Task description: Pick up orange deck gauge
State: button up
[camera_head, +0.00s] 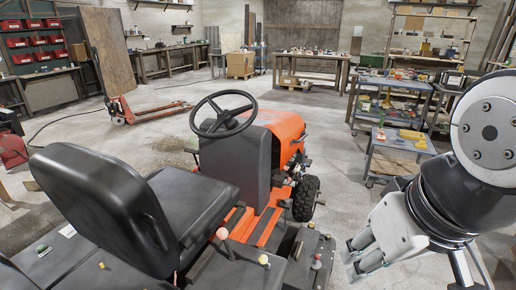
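I cannot single out an orange deck gauge for certain. An orange riding mower (286,130) with a black seat (120,205) and steering wheel (223,114) stands in front of me. Orange strips (269,228) show on its footwell. Small ball knobs stand by the seat: a pinkish red one (222,233) and a yellow one (263,259). My gripper (352,262) is at the lower right, beside the mower's rear right. Its two grey fingers point down and left, look apart, and hold nothing that I can see.
A grey cart (397,157) with yellow items and a shelved tool trolley (403,86) stand behind my arm at right. A red pallet jack (137,111) is at back left. Workbenches line the walls. The concrete floor between is mostly clear.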

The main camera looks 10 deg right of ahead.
aim_at(382, 137)
jog(key=z, duration=1.05)
jog(key=i+z, duration=0.2)
jog(key=i, duration=3.55)
jog(key=i+z, duration=0.15)
jog(key=i, duration=0.8)
jog(key=i+j+z, duration=0.1)
jog(key=i, duration=0.8)
jog(key=j, duration=0.1)
